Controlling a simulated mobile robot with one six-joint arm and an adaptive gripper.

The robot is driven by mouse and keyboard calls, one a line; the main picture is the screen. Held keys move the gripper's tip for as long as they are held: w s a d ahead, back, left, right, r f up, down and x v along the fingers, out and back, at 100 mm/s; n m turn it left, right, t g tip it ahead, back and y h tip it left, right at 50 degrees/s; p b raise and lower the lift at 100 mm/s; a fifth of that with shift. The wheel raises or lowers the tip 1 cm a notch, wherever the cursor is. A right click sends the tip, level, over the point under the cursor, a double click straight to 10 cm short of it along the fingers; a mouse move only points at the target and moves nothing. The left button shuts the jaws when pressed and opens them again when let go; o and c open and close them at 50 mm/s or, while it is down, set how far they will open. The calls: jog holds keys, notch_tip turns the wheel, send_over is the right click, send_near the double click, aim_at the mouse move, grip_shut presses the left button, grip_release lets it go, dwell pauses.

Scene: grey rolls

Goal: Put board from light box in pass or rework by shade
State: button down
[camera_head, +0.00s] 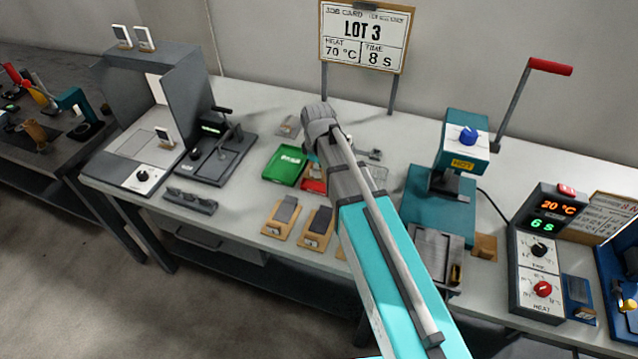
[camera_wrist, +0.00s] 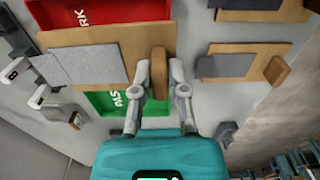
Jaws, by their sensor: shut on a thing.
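In the wrist view my gripper (camera_wrist: 161,80) is shut on the upright tan handle of a board (camera_wrist: 137,55), a tan plate with a grey patch (camera_wrist: 82,65). The held board covers part of the red tray (camera_wrist: 110,12), lettered "RK", and part of the green tray (camera_wrist: 110,103), lettered as PASS. In the head view the green tray (camera_head: 286,163) lies left of my arm, with the red tray (camera_head: 313,185) in front, partly hidden. My arm hides the gripper's fingers there. The light box (camera_head: 193,80) stands at left, with a small white-faced piece (camera_head: 164,137) at its floor.
Other boards (camera_head: 282,216) (camera_head: 317,226) lie in front of the trays. A black fixture (camera_head: 217,155) stands between light box and trays. A teal press (camera_head: 440,200) and heat controller (camera_head: 540,255) stand at right. A LOT 3 sign (camera_head: 365,36) stands behind.

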aim_at(321, 186)
jog(key=shift+w+d+f+b, duration=0.2)
jog(key=shift+w+f+b, duration=0.15)
jog(key=shift+f, duration=0.1)
jog(key=shift+w+d+f+b, duration=0.2)
jog(key=shift+w+f, duration=0.15)
jog(key=shift+f, duration=0.1)
jog(key=shift+w+d+f+b, duration=0.15)
jog(key=shift+w+f+b, duration=0.25)
jog(key=shift+f+b, duration=1.6)
jog(key=shift+b, duration=0.05)
jog(key=shift+f, duration=0.15)
jog(key=c, duration=0.7)
grip_release()
jog(key=shift+o, duration=0.2)
jog(key=shift+r, duration=0.25)
